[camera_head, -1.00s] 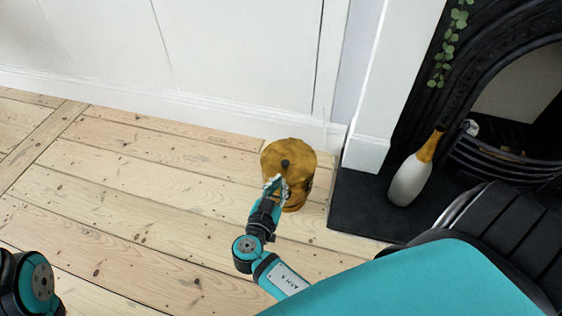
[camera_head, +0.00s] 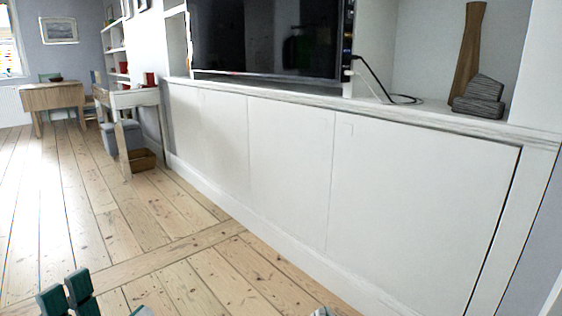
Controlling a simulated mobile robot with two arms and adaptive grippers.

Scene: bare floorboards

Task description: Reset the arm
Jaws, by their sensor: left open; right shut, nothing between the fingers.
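My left gripper (camera_head: 68,292) shows at the bottom left of the head view, low over the floorboards. Its teal fingers stand apart and I see nothing between them. Another small teal piece shows at the bottom edge just right of it. Only a small grey tip of my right gripper (camera_head: 322,312) shows at the bottom edge, near the cabinet's foot. It is shut and I see nothing held. Most of both arms is out of view.
A long white cabinet (camera_head: 290,170) runs along the right, bearing a television (camera_head: 265,38), a brown vase (camera_head: 468,50) and a dark grey ornament (camera_head: 480,97). Wooden floor (camera_head: 75,190) is clear at left. A white desk (camera_head: 135,97) and wooden table (camera_head: 52,95) stand further back.

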